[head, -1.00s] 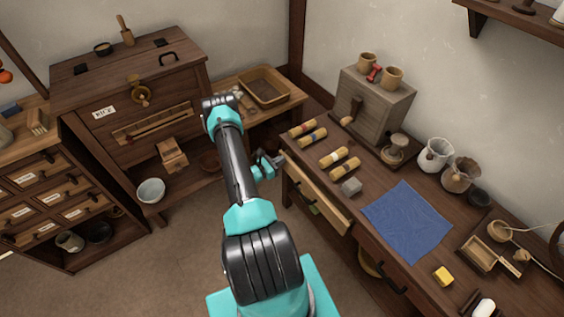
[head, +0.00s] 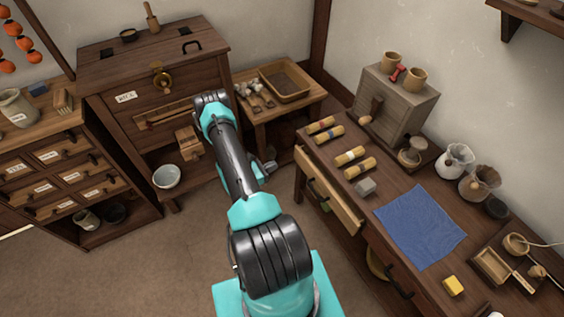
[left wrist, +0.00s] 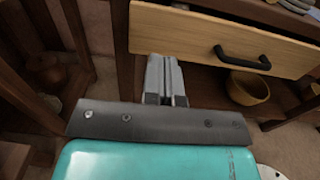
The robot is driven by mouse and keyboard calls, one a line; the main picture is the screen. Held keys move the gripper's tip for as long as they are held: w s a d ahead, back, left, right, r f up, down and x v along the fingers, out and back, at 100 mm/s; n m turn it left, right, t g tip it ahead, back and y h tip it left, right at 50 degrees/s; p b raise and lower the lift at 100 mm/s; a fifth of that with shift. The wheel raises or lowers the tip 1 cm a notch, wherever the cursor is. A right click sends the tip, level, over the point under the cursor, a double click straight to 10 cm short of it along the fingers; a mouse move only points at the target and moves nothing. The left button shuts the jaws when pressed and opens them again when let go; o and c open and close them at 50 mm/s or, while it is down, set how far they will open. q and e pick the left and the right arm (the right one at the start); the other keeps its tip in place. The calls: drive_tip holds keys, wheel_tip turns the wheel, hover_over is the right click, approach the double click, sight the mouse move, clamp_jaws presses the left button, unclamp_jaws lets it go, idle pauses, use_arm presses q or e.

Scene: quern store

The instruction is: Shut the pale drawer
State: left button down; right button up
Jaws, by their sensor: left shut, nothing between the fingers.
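The pale drawer (head: 332,192) is in the dark wooden bench at the right and stands out a little from it. In the left wrist view its pale front (left wrist: 185,35) crosses the top, with a black handle (left wrist: 243,58). My left gripper (left wrist: 166,72) is shut and empty, its tips just below the lower edge of the drawer front in the picture. I cannot tell whether they touch it. In the head view the left gripper (head: 266,169) is mostly hidden behind my arm, left of the drawer. My right gripper is not in view.
A round tan bowl (left wrist: 249,88) sits below the drawer. A side table with a tray (head: 285,80) stands behind. Open floor lies left of my arm.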

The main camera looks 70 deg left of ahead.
use_arm(q)
drive_tip(key=shift+s+d, duration=0.2)
drive_tip(key=shift+s, duration=0.95)
drive_tip(key=c, duration=1.4)
unclamp_jaws()
drive_tip(key=shift+d, duration=0.1)
drive_tip(key=shift+c, duration=0.2)
drive_tip(key=shift+o, duration=0.7)
drive_tip(key=shift+d+f+n, duration=0.1)
drive_tip(key=shift+d+n, duration=0.2)
drive_tip(key=shift+n, duration=0.1)
drive_tip(key=shift+o, duration=0.8)
drive_tip(key=d+f+n+g, duration=0.1)
drive_tip(key=d+n, duration=0.6)
drive_tip(key=d, duration=0.1)
drive_tip(key=shift+s+d+f+n, duration=0.15)
drive_tip(key=shift+s+f+n, duration=0.05)
drive_tip(key=shift+s+n, duration=0.2)
drive_tip(key=d+r+n+g, duration=0.1)
drive_tip(key=d+n, duration=0.8)
drive_tip(key=d, duration=0.1)
drive_tip(key=shift+n, duration=0.3)
